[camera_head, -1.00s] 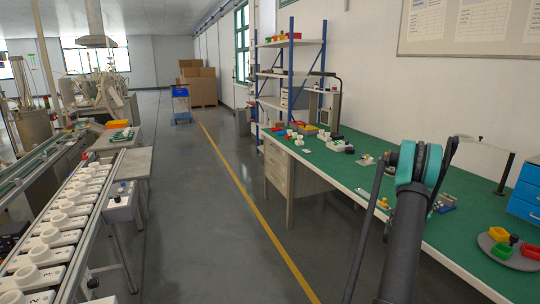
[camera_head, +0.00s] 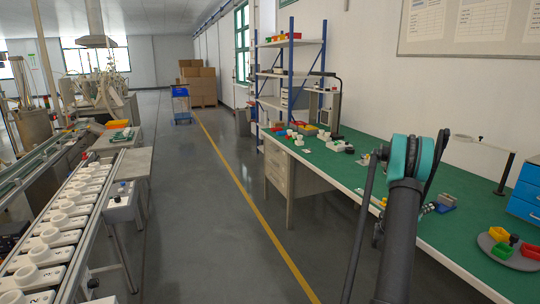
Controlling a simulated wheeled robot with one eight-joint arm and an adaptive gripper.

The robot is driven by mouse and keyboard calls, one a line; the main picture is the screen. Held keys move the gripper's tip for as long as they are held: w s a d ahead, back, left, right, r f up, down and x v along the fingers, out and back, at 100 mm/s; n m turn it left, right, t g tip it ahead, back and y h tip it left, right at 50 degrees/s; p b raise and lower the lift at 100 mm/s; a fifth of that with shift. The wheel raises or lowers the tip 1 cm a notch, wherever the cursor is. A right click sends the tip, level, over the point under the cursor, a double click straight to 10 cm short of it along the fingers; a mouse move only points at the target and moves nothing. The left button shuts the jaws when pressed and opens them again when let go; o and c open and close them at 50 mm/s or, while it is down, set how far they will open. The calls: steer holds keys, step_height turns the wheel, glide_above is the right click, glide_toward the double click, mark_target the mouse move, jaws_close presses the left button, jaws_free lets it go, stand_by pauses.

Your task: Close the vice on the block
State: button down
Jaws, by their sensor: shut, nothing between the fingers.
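A small grey and blue device on the green bench, just right of my arm, looks like the vice (camera_head: 446,201). It is small and partly behind my arm, so its jaw gap cannot be made out. I cannot pick out the block. My dark arm with its teal joint rises in front of the bench. My gripper does not show; the arm hides that part of the bench.
The long green bench (camera_head: 350,175) runs along the right wall. A round grey tray (camera_head: 524,262) with coloured bins and blue drawers (camera_head: 526,192) stand at its right. A lamp (camera_head: 503,175) stands behind. Open floor (camera_head: 215,230) lies left, beyond it a conveyor (camera_head: 70,215).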

steer(key=shift+w+a+r, duration=0.2)
steer(key=shift+w+a, duration=0.25)
steer(key=shift+w, duration=0.05)
steer(key=shift+w+a+r, duration=0.15)
steer(key=shift+w+a, duration=0.25)
steer(key=shift+w, duration=0.1)
steer(key=shift+x, duration=3.45)
steer(key=shift+s+d+f, duration=0.1)
steer(key=shift+s, duration=0.15)
steer(key=shift+s+d+f, duration=0.15)
steer(key=shift+s+f, duration=0.05)
steer(key=shift+s, duration=0.2)
steer(key=shift+s+d+f, duration=0.1)
steer(key=shift+s+f, duration=0.05)
steer(key=shift+s+f, duration=0.15)
steer(key=shift+f, duration=0.05)
steer(key=shift+s+d, duration=0.1)
